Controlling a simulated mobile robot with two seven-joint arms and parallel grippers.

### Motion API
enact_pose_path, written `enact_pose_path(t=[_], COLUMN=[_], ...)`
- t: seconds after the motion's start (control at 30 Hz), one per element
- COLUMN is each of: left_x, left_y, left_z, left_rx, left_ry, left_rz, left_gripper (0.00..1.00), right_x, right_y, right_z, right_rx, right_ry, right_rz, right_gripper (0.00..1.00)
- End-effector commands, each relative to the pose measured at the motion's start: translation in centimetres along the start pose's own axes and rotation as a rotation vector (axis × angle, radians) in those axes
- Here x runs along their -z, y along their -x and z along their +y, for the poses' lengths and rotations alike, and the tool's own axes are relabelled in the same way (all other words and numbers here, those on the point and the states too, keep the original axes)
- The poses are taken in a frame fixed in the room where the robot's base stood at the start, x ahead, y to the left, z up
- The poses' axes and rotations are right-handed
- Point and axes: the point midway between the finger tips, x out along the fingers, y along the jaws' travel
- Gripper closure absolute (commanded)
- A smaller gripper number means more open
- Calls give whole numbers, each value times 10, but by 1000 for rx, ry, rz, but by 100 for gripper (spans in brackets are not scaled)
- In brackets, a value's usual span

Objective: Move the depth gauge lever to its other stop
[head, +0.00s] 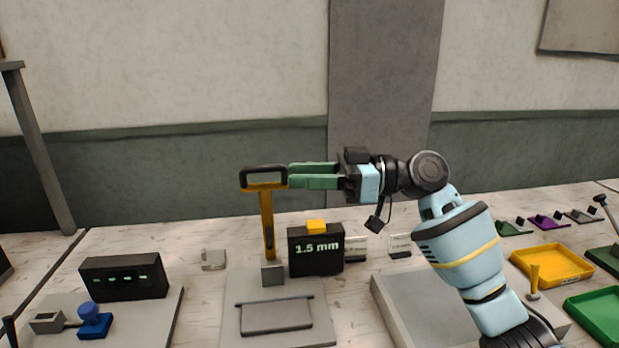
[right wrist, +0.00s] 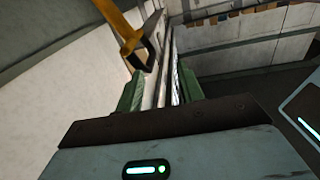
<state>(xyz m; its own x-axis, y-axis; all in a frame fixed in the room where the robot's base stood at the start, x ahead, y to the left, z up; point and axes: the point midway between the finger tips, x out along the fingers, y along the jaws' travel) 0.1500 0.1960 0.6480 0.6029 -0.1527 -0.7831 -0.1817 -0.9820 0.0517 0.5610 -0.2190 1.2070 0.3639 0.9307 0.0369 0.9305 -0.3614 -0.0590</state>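The lever is an upright yellow bar (head: 267,225) with a black loop handle (head: 264,171) on top. It rises from a small grey block (head: 272,274) on a grey plate. Beside it stands a black box reading "1.5 mm" (head: 317,260). My right gripper (head: 291,176) has green fingers pointing left, with their tips close to the right side of the handle. In the right wrist view the fingers (right wrist: 160,85) are apart with nothing between them, and the black handle (right wrist: 137,50) shows ahead of the left finger. Contact cannot be told. My left gripper is not in view.
A black box with green lights (head: 124,278) and a blue knob (head: 94,320) are at the left. Yellow (head: 578,264) and green (head: 600,318) trays are at the right. A wall stands behind the table.

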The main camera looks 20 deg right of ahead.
Motion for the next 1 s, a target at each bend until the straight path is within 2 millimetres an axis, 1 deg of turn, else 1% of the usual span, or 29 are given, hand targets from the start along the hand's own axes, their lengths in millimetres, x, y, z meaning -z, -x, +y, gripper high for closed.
enact_pose_path(t=[0.03,0.23,1.0], left_x=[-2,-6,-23], left_y=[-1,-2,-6], left_z=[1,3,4], left_rx=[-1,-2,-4], left_ry=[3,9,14], left_rz=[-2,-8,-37], left_gripper=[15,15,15], right_x=[-5,-7,-5], right_y=[-3,9,58], right_z=[-4,-2,7], right_rx=[20,18,4], right_ry=[-8,-10,-10], right_rz=[-6,-9,-9], right_gripper=[66,66,66])
